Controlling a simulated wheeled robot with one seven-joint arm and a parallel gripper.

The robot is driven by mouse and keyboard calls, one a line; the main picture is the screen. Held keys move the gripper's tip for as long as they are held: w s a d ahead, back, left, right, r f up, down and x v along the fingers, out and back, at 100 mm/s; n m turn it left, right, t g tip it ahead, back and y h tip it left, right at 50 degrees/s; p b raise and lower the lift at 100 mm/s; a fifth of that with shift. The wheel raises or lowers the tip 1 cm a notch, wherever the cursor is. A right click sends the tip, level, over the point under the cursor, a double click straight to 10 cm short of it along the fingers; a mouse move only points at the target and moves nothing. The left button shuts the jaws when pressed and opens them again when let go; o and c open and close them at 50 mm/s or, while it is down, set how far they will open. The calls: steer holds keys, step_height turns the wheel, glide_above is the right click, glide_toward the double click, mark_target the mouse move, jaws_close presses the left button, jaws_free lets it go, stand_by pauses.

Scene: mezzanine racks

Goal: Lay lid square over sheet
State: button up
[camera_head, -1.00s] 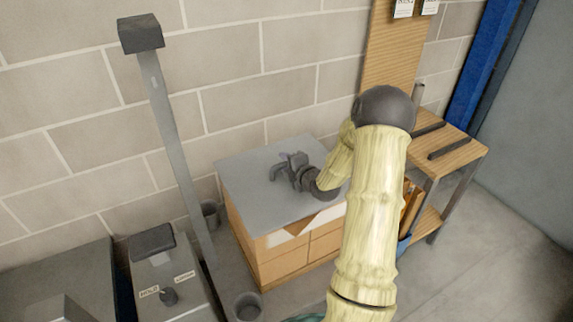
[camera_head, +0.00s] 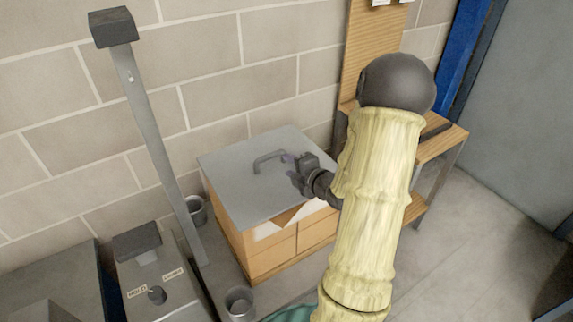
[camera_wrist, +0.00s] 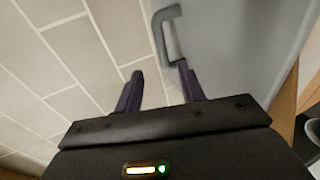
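The lid is a flat grey plate (camera_head: 233,175) lying on top of the wooden cabinet. Its bent grey bar handle (camera_head: 270,157) stands up from it. White sheet (camera_head: 267,230) shows under the lid's front edge, beside a brown triangular patch. My gripper (camera_head: 291,163) is just right of the handle, above the lid. In the wrist view its two fingers (camera_wrist: 161,88) are apart with nothing seen between them. The handle (camera_wrist: 163,28) is beyond them, one end seeming close to the right fingertip; I cannot tell whether they touch. My arm hides the lid's right side.
The wooden cabinet (camera_head: 270,257) stands against a block wall. A wooden bench (camera_head: 440,143) is behind my arm. Floor at right is open.

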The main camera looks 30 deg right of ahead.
stand_by(0.5)
steer(key=shift+w+a+f+m+g, duration=0.15)
steer(key=shift+a+m+g, duration=0.15)
steer(key=shift+a+m, duration=0.2)
steer(key=a+m+g, duration=0.1)
steer(key=a+m, duration=0.1)
steer(key=s+a+m+g+h, duration=0.1)
steer(key=a+m+g, duration=0.1)
steer(key=shift+s+a+f+m, duration=0.15)
steer(key=shift+a+f+m, duration=0.05)
steer(key=shift+m, duration=0.2)
steer(key=s+a+m+g, duration=0.1)
steer(key=a+m, duration=0.1)
steer(key=s+a+m+g+h, duration=0.1)
steer(key=s+m, duration=0.1)
steer(key=shift+s+a+r+g, duration=0.1)
steer(key=shift+a+r+g, duration=0.05)
steer(key=shift+a+g, duration=0.25)
steer(key=s+a+r+m+g, duration=0.1)
steer(key=s+a+m+g, duration=0.4)
steer(key=s+a+m, duration=0.4)
steer(key=s, duration=0.2)
steer(key=shift+s+a+r+y, duration=0.3)
steer(key=shift+y, duration=0.1)
steer(key=w+p+v, duration=0.1)
steer(key=p+v, duration=0.6)
steer(key=w+r+p+v, duration=0.1)
steer(key=w+p+v, duration=0.1)
steer(key=p+v, duration=0.6)
steer(key=shift+w, duration=0.3)
